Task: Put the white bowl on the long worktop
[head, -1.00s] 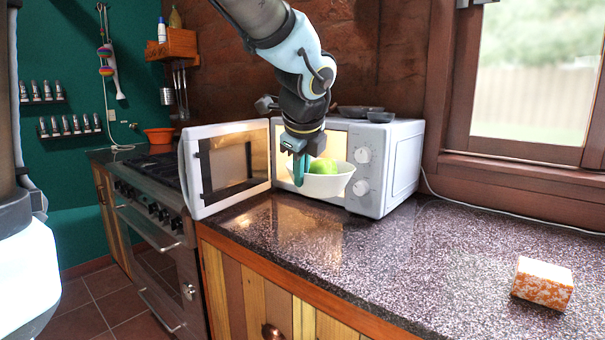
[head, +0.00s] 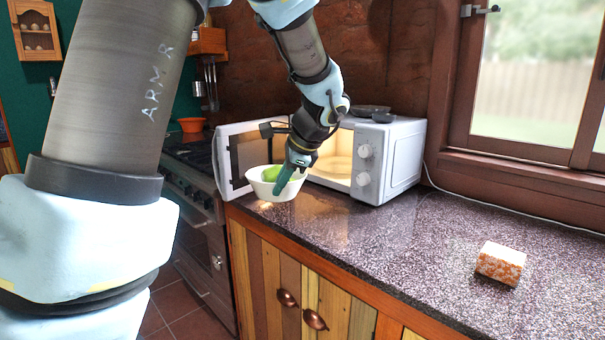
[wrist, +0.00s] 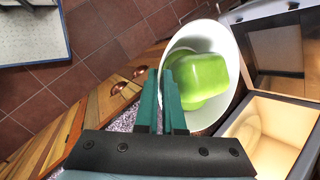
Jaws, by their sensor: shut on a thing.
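The white bowl (head: 263,187) holds a green thing (head: 272,173), which looks like an apple or pepper. My gripper (head: 284,180) is shut on the bowl's rim and holds the bowl in the air in front of the open microwave, near the worktop's front edge. In the wrist view the bowl (wrist: 236,62) tilts in the picture beyond the green fingers (wrist: 172,100), with the green thing (wrist: 203,78) inside. The long worktop (head: 400,236) is dark speckled stone and runs to the right.
The microwave (head: 402,160) stands on the worktop with its door (head: 232,150) open to the left; dark dishes (head: 365,111) lie on top. An orange-and-white box (head: 501,263) sits at the right. The worktop between is clear. A stove (head: 195,190) stands left.

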